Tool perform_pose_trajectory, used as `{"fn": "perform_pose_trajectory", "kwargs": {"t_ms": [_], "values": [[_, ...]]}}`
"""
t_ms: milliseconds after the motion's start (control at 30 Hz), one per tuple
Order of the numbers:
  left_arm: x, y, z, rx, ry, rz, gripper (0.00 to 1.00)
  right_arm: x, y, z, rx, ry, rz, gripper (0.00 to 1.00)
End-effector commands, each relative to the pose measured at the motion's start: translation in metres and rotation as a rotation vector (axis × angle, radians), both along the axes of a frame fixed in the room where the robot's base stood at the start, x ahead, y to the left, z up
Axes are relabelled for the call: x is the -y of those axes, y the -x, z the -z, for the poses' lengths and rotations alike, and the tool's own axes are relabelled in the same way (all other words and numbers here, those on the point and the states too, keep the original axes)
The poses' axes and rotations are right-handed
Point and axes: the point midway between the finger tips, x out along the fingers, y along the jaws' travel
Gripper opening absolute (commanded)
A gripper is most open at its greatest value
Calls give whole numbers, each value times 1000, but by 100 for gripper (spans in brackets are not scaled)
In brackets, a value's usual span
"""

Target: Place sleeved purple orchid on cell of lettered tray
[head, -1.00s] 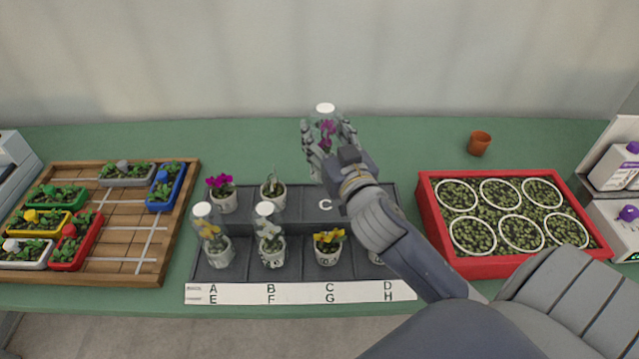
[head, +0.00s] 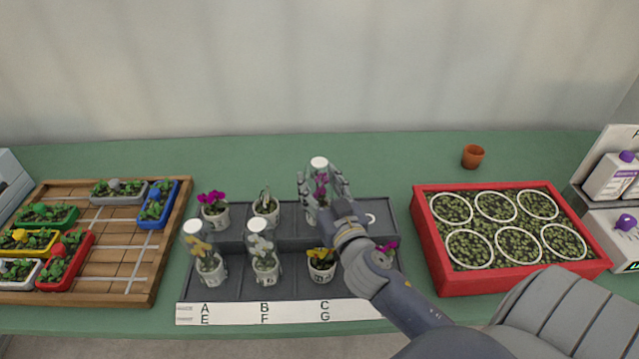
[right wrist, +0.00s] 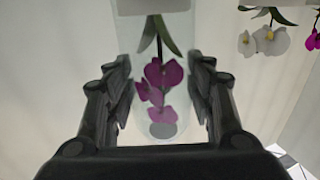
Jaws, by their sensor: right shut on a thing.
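The sleeved purple orchid (head: 321,184) stands upright in a clear sleeve with a white top. My right gripper (head: 326,196) is shut around the sleeve; the wrist view also shows the purple blooms (right wrist: 160,85) between its fingers. The gripper is at the third back cell of the lettered tray (head: 293,286). The fingers hide the pot's base, so I cannot tell whether it touches the tray. The fourth back cell (head: 372,217) looks empty, with a white mark on its floor. My left gripper is not in view.
Back row: an unsleeved purple orchid (head: 213,205) and a pale plant (head: 265,205). Front row: sleeved yellow (head: 205,260) and white (head: 263,255) orchids, an unsleeved yellow one (head: 321,262), a purple one (head: 385,253) partly behind my arm. A red seedling tray (head: 428,240) stands right.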

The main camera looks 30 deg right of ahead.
Motion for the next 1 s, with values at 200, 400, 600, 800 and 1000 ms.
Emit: {"fn": "perform_pose_trajectory", "kwargs": {"t_ms": [200, 400, 600, 800, 1000], "values": [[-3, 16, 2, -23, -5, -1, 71, 0, 0, 1, -1, 0, 0, 70], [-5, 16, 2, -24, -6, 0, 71, 0, 0, 1, -1, 0, 0, 70], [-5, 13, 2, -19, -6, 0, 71, -2, 7, 1, -2, -3, 0, 70], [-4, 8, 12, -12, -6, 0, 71, -10, 41, 3, -4, -6, 0, 70], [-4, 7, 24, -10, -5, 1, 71, -18, 79, 3, -3, -5, 1, 70]]}}
